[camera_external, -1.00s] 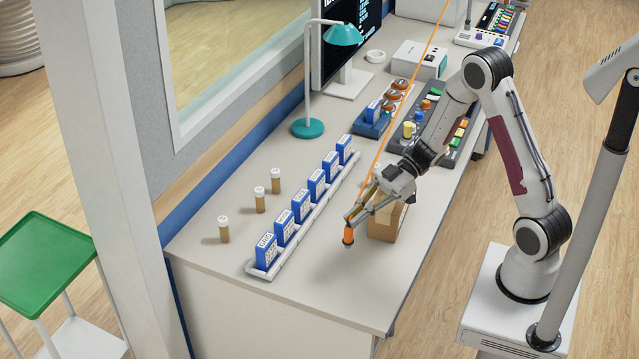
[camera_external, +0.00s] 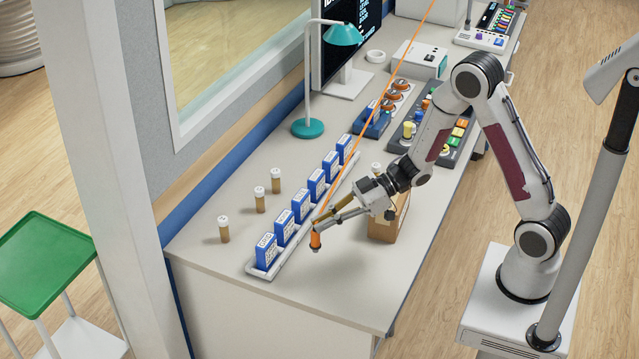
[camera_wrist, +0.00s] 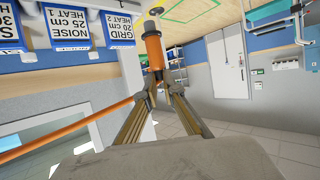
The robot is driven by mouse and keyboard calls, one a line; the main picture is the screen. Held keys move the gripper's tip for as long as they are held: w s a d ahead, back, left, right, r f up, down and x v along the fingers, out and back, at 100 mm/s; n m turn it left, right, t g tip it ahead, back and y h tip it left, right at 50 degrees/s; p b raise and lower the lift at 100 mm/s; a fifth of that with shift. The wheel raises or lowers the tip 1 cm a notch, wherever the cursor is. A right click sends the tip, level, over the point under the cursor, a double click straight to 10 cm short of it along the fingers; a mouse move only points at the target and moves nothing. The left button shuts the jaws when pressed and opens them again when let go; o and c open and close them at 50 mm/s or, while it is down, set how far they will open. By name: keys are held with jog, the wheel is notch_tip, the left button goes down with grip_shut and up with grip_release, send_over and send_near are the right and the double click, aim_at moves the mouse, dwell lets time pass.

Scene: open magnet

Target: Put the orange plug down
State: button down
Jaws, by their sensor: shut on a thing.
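The orange plug (camera_external: 316,240) is a small orange cylinder with a grey tip pointing down. My gripper (camera_external: 319,225) is shut on it and holds it upright, close to the table top and just right of the rack of blue boxes. Whether its tip touches the table is hard to tell. An orange cable (camera_external: 378,104) runs from the plug up across the scene. In the wrist view the plug (camera_wrist: 153,46) sits between the fingertips (camera_wrist: 157,82), and the cable (camera_wrist: 70,128) leads off to the left.
A white rack (camera_external: 262,275) holds several blue boxes (camera_external: 284,228). Several brown bottles (camera_external: 260,200) stand behind it. A cardboard box (camera_external: 384,228) stands under my wrist. A grey panel with coloured parts (camera_external: 452,148) lies farther back. The table's front end (camera_external: 350,300) is clear.

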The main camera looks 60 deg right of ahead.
aim_at(319, 242)
jog(key=shift+f, duration=0.15)
jog(key=shift+f, duration=2.75)
jog(key=shift+f, duration=0.15)
jog(key=shift+f, duration=1.95)
jog(key=shift+f, duration=0.2)
jog(key=c, duration=2.2)
grip_release()
jog(key=shift+o, duration=0.2)
jog(key=shift+r, duration=0.2)
jog(key=v, duration=1.2)
